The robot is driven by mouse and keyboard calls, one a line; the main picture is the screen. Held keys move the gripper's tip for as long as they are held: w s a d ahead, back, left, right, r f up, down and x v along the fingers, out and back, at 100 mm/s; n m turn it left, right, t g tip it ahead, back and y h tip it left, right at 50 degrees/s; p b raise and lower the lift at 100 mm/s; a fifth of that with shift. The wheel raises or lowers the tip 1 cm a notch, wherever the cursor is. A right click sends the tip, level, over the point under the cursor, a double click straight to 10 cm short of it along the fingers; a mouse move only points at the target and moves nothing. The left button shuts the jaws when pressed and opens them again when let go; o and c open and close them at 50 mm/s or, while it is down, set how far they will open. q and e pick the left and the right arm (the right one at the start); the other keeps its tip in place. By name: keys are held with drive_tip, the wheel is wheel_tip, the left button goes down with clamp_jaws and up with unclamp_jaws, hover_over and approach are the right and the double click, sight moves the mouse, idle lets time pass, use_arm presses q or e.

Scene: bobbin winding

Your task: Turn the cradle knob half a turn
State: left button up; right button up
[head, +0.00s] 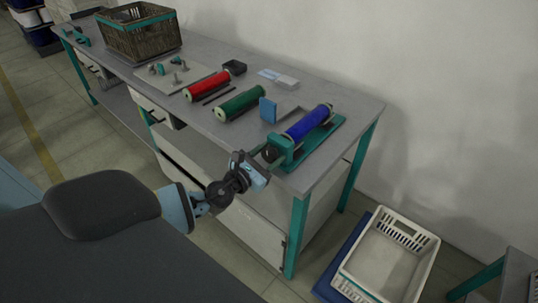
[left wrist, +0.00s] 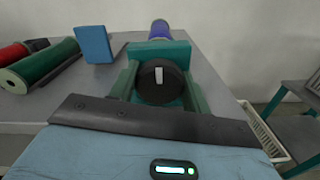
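The cradle (head: 322,146) is a teal base with end blocks on the near right of the bench, holding a blue bobbin (head: 307,122). Its knob (left wrist: 160,82) is round and black with a white, nearly upright mark, facing me in the left wrist view. My left gripper (left wrist: 160,92) has one finger on each side of the knob, seemingly open with slim gaps; contact is hard to tell. In the head view my left gripper (head: 266,160) is at the cradle's near end, and the knob is mostly hidden. My right gripper is out of view.
A blue block (head: 268,110) stands left of the cradle. Green (head: 240,104) and red (head: 207,86) bobbins lie farther left. A wicker basket (head: 140,38) is at the far end. A white crate (head: 388,262) is on the floor right of the bench.

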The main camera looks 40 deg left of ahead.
use_arm(q)
drive_tip(key=shift+c, duration=1.3)
